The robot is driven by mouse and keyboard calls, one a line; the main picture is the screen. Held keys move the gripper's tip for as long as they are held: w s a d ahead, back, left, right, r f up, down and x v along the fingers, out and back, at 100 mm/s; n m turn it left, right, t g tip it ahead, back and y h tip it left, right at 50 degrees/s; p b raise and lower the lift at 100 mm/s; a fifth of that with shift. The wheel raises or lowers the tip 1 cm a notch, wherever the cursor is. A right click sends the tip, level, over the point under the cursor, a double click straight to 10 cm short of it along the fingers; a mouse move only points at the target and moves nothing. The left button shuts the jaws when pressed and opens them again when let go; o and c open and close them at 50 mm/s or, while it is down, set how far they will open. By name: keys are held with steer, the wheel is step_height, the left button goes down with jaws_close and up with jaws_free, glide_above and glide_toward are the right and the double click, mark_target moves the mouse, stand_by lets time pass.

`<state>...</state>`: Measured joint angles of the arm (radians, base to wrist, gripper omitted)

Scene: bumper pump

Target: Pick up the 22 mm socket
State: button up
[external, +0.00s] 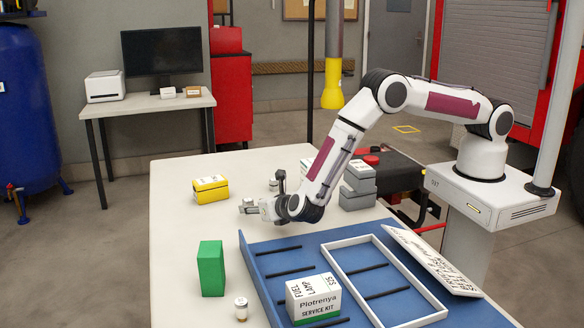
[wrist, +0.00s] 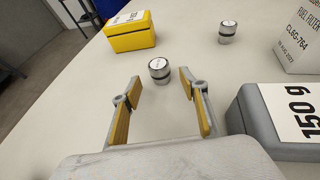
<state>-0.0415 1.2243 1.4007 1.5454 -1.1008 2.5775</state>
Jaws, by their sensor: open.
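A small metal cylinder with a dark band and a white labelled top (wrist: 159,70) stands upright just ahead of my fingertips in the wrist view, centred between them. A second, similar cylinder (wrist: 228,31) stands farther off to the upper right. The labels are too small to read, so I cannot tell which one is the 22 mm socket. My gripper (wrist: 160,91) is open and empty, with its yellow-padded fingers apart, low over the table. In the external view my gripper (external: 263,194) is near the table's middle.
A yellow box (wrist: 130,32) stands beyond the left finger. A grey 150 g box (wrist: 245,112) is close to the right finger, with a fuel filter box (wrist: 292,38) behind it. A green box (external: 212,268) and blue tray (external: 262,262) are nearer the external camera.

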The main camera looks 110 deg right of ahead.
steer(key=shift+r+x, duration=0.2)
steer(key=shift+x, duration=2.05)
steer(key=shift+d, duration=0.15)
steer(key=shift+s, duration=0.1)
steer(key=shift+c, duration=0.4)
jaws_close()
